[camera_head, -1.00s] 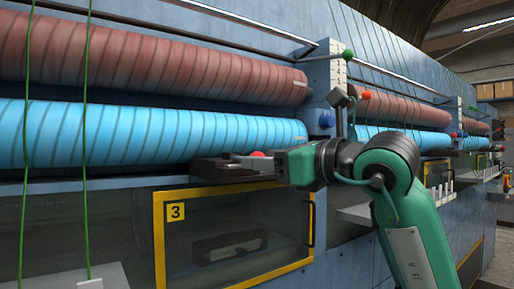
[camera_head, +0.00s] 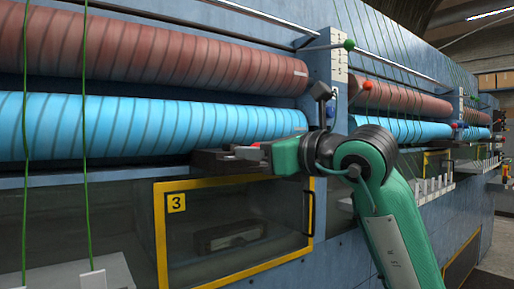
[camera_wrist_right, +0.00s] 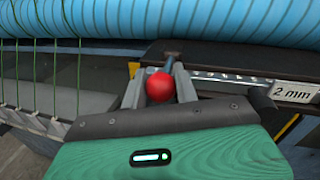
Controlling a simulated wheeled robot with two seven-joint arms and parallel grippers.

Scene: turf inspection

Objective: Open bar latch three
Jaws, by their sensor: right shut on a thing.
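The bar latch is a lever with a red ball knob (camera_wrist_right: 159,87) on a dark bar (camera_wrist_right: 235,57) under the blue roller. In the head view the dark bar (camera_head: 212,161) sits above the yellow-framed window (camera_head: 161,240) marked 3. My right gripper (camera_wrist_right: 160,84) is shut on the latch lever, its two grey fingers on either side of the red knob. In the head view my right gripper (camera_head: 248,152) reaches in from the right and hides most of the lever. My left gripper is not in view.
The blue roller (camera_head: 140,128) runs close above my right gripper, with a red-brown roller (camera_head: 150,55) over it. Green yarns (camera_head: 87,200) hang at the left. A "2 mm" label (camera_wrist_right: 296,94) is on the bar. A white peg shelf (camera_head: 432,190) stands to the right.

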